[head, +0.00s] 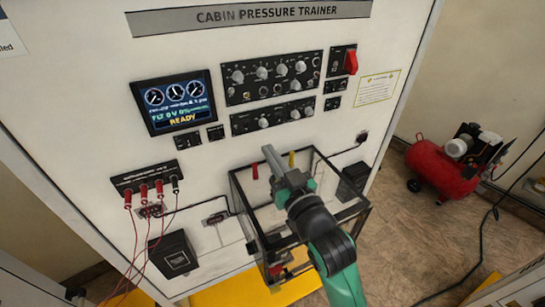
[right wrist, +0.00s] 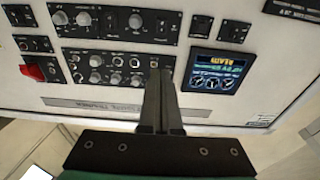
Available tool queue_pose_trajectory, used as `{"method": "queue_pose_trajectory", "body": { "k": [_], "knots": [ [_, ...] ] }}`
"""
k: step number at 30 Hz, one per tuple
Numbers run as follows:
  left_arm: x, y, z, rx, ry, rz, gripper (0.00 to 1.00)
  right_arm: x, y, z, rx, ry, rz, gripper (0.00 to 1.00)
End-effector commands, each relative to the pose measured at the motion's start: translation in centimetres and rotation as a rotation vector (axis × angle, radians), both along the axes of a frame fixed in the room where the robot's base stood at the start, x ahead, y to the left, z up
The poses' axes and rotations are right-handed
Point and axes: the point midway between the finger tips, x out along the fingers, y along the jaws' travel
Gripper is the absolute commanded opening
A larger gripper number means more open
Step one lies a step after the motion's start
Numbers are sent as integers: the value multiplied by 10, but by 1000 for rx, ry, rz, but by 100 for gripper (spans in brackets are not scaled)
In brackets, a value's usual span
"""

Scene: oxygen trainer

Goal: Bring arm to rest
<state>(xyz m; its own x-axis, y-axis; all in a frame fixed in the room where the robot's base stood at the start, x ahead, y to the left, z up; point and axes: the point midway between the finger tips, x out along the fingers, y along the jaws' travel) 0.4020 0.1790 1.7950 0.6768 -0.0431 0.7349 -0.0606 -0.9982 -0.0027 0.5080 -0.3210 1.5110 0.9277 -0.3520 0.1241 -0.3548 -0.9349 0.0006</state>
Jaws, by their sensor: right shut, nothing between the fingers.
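My right gripper (head: 272,160) reaches up from the bottom of the head view, in front of the white Cabin Pressure Trainer panel (head: 110,95). Its fingers are together with nothing between them. In the right wrist view the closed fingers (right wrist: 161,85) point at the knob panels, which appear upside down. Whether the fingertips touch the panel cannot be told. The arm hides part of the clear framed box (head: 361,211) below the knobs. My left gripper is not in view.
The display (head: 174,102) reads READY. A red switch (head: 351,62) sits at upper right. Red leads (head: 134,235) hang from a terminal block (head: 147,179) at left. A red compressor (head: 440,172) stands on the floor at right. Yellow surfaces (head: 235,290) lie below the panel.

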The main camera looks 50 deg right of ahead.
Motion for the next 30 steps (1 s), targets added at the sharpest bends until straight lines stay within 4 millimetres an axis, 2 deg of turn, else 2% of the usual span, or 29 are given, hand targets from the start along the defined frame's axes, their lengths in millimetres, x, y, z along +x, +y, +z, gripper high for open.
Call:
{"method": "queue_pose_trajectory", "body": {
  "k": [18, 21, 23, 26, 29, 30],
  "knots": [
    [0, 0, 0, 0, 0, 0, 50, -4, 1, 1, 0, 1, 0, 0],
    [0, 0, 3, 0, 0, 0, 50, -3, 6, 8, -1, -7, 9, 0],
    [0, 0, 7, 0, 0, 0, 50, 0, 14, 26, -3, -34, 25, 0],
    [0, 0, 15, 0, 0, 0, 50, 0, 34, 81, -9, -132, 70, 0],
    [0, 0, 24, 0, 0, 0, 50, -11, 64, 156, -10, -282, 152, 0],
    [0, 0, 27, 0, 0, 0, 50, -20, 77, 187, -12, -346, 187, 0]
  ]
}}
